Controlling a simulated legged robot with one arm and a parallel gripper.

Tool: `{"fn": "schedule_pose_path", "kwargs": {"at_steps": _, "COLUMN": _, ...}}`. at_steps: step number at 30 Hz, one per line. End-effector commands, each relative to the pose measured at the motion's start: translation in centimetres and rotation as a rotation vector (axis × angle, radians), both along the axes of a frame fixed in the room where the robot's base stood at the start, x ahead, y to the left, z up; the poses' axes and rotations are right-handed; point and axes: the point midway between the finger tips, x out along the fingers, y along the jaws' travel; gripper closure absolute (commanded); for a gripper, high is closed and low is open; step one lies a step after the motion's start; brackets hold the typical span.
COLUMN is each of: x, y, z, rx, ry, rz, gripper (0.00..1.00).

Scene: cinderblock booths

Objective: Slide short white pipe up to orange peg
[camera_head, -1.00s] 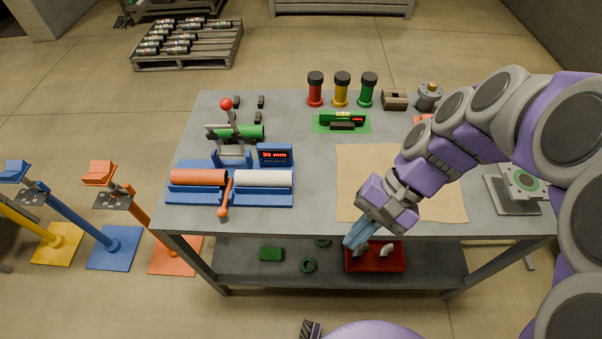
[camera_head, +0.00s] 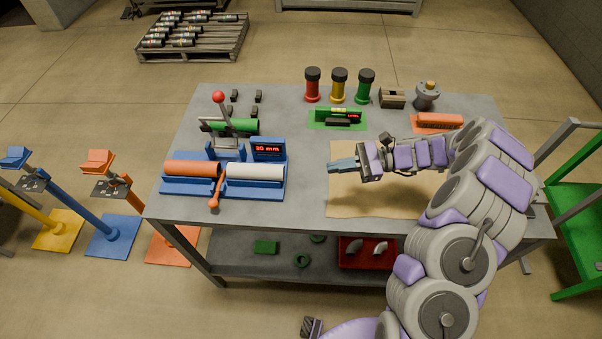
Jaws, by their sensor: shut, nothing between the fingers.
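A short white pipe (camera_head: 254,172) lies in the right half of a blue fixture (camera_head: 225,193) on the left of the table. An orange pipe-like piece (camera_head: 193,169) lies in line with it on the left. An orange lever (camera_head: 216,190) stands between the two, with its rounded end towards me; which orange part is the peg I cannot tell for sure. My gripper (camera_head: 331,165) is shut and empty. It points left above the left edge of the brown mat, to the right of the white pipe and apart from it.
A display reading 30 mm (camera_head: 268,150) stands behind the white pipe. A red-knobbed press (camera_head: 222,125) with a green cylinder (camera_head: 234,126) is behind the fixture. The brown mat (camera_head: 350,200) looks bare. Bare table separates the fixture from my gripper.

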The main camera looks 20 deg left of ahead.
Motion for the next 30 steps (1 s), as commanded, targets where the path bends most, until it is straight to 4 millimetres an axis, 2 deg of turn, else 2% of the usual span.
{"fn": "schedule_pose_path", "kwargs": {"at_steps": 1, "x": 0.8, "y": 0.1, "z": -1.8, "rx": 0.004, "ry": 0.042, "rz": -0.029, "gripper": 1.0}}
{"fn": "schedule_pose_path", "kwargs": {"at_steps": 3, "x": 1.9, "y": 0.0, "z": -3.8, "rx": 0.008, "ry": 0.084, "rz": -0.067, "gripper": 1.0}}
{"fn": "schedule_pose_path", "kwargs": {"at_steps": 9, "x": 3.9, "y": -1.8, "z": -8.2, "rx": 0.025, "ry": 0.182, "rz": -0.154, "gripper": 1.0}}
{"fn": "schedule_pose_path", "kwargs": {"at_steps": 13, "x": 4.5, "y": -3.0, "z": -9.6, "rx": 0.031, "ry": 0.209, "rz": -0.183, "gripper": 1.0}}
{"fn": "schedule_pose_path", "kwargs": {"at_steps": 17, "x": 4.6, "y": -3.3, "z": -10.1, "rx": 0.038, "ry": 0.222, "rz": -0.194, "gripper": 1.0}}
{"fn": "schedule_pose_path", "kwargs": {"at_steps": 20, "x": 4.4, "y": -2.2, "z": -10.1, "rx": 0.037, "ry": 0.222, "rz": -0.193, "gripper": 1.0}}
{"fn": "schedule_pose_path", "kwargs": {"at_steps": 30, "x": 2.8, "y": 5.0, "z": -10.2, "rx": 0.026, "ry": 0.222, "rz": -0.19, "gripper": 1.0}}
